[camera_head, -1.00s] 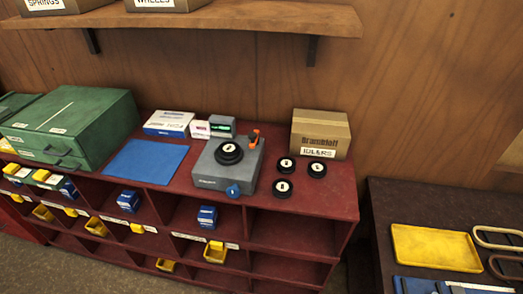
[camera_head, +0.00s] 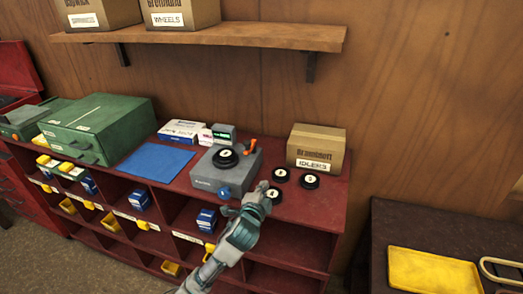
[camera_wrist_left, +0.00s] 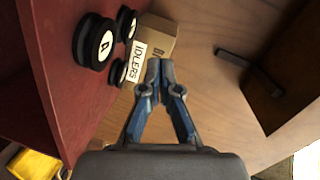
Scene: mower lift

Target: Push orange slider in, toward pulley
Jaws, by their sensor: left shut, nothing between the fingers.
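The orange slider (camera_head: 249,146) stands on the top right of a grey tester box (camera_head: 238,178) on the red shelf unit. A black pulley (camera_head: 225,158) sits on the box to the left of the slider. A blue knob (camera_head: 224,193) is on the box's front. My left gripper (camera_head: 262,187) is shut and empty, to the right of and in front of the box, near the loose idlers. In the left wrist view its closed fingers (camera_wrist_left: 153,64) point towards the idlers carton. The slider is not visible there. My right gripper is not in view.
Several loose black idlers (camera_head: 309,181) lie right of the box, close to my left gripper. The idlers carton (camera_head: 316,147) stands behind them. A blue mat (camera_head: 155,161) and green case (camera_head: 98,127) are to the left. A wooden shelf (camera_head: 210,37) hangs above.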

